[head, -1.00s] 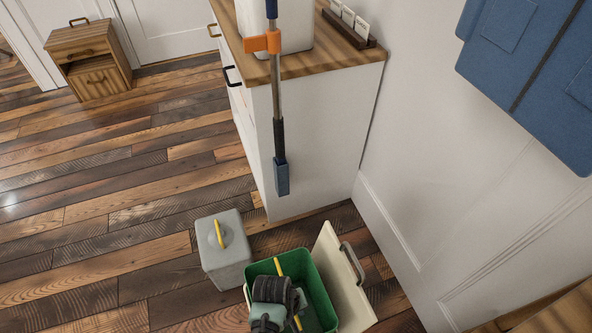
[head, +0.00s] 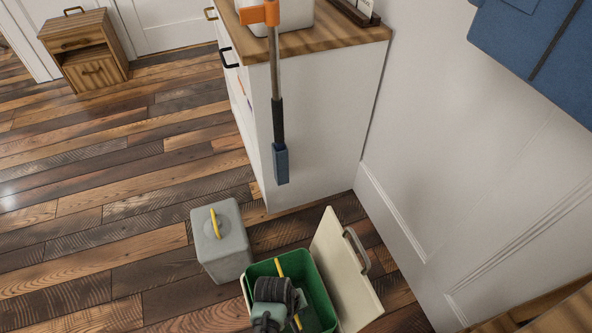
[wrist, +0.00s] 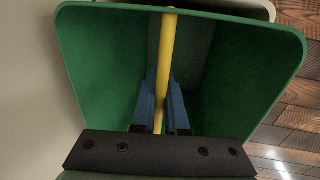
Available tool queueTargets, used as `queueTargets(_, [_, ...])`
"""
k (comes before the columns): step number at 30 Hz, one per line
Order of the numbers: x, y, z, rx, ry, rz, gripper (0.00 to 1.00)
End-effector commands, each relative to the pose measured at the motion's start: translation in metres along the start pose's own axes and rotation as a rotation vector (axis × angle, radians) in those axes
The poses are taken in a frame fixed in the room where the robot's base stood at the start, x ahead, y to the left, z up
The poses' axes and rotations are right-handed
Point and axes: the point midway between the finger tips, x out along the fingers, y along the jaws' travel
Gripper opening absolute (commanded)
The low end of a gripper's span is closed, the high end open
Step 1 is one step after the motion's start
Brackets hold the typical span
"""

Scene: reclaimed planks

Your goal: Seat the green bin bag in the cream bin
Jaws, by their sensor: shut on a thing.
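The green bin bag (head: 316,289) is an open-topped green liner inside the cream bin (head: 346,266), whose cream lid or side panel with a grey handle stands up at the right. A yellow bar crosses the liner's opening. In the wrist view the green liner (wrist: 230,75) fills most of the picture. My gripper (wrist: 160,108) reaches into it, its two blue fingers shut on the yellow bar (wrist: 167,50). In the head view my wrist covers part of the liner and bin. Whether the liner rests on the bin's bottom is hidden.
A grey lidded box (head: 220,240) with a yellow handle stands on the plank floor just left of the bin. A white cabinet (head: 320,125) stands behind, with a blue-ended pole (head: 280,160) in front. The wall is close on the right. Open floor lies left.

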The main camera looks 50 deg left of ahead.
Motion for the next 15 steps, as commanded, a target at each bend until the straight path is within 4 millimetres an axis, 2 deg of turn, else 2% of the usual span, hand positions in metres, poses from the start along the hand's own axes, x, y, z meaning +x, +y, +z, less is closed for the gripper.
queueTargets(1, [0.007,-0.001,0.000,0.000,0.000,0.000,0.00])
queueTargets(15, [0.044,-0.009,0.000,-0.001,0.001,0.001,0.00])
